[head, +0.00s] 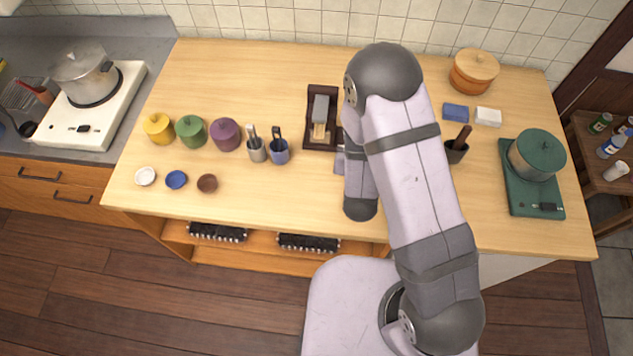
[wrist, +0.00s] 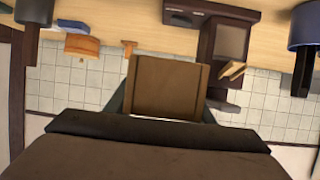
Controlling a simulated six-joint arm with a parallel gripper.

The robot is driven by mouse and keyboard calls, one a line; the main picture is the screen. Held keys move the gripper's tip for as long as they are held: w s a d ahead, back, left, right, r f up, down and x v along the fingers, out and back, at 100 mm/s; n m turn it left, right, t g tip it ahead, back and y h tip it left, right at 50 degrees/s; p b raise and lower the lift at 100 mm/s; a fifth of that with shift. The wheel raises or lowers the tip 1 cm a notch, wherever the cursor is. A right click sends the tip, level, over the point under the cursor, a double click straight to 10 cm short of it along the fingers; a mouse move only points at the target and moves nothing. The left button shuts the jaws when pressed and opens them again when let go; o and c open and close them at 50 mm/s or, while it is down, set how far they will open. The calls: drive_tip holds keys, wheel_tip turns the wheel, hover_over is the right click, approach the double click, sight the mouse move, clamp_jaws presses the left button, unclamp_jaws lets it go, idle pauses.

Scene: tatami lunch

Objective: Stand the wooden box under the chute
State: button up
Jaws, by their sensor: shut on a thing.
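The wooden box (wrist: 167,88) is brown and sits between my gripper's fingers (wrist: 166,108) in the wrist view, which looks upside down. My gripper is shut on it. In the head view my arm hides the box and most of the gripper. The chute stand (head: 309,123) is a dark brown frame on the table with a grey block and a pale wooden sloping piece in it. The stand also shows in the wrist view (wrist: 208,45), just right of the box, its pale chute lip (wrist: 232,70) sticking out. The box appears apart from the stand.
Left of the stand are a blue cup (head: 279,157) and a grey cup (head: 257,154), both with utensils. A dark cup (head: 457,155), a blue block (head: 455,112), a white block (head: 488,117) and an orange pot (head: 472,78) lie right of my arm. Table behind the colored jars is clear.

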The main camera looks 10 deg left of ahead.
drive_tip(key=w+a+r+m+h+b, duration=0.2)
drive_tip(key=w+a+r+b, duration=0.15)
drive_tip(key=r+b, duration=0.4)
wheel_tip(320, 180, up, 7)
drive_tip(key=n+y+b, duration=0.3)
drive_tip(key=b, duration=0.7)
hover_over(317, 168)
wheel_tip(317, 168, down, 24)
drive_tip(key=b, duration=0.8)
drive_tip(key=shift+f, duration=0.1)
drive_tip(key=shift+f+b, duration=0.6)
drive_tip(key=shift+f, duration=1.4)
drive_tip(key=shift+f, duration=0.1)
drive_tip(key=shift+f, duration=0.1)
drive_tip(key=o, duration=1.2)
drive_tip(key=shift+c, duration=0.2)
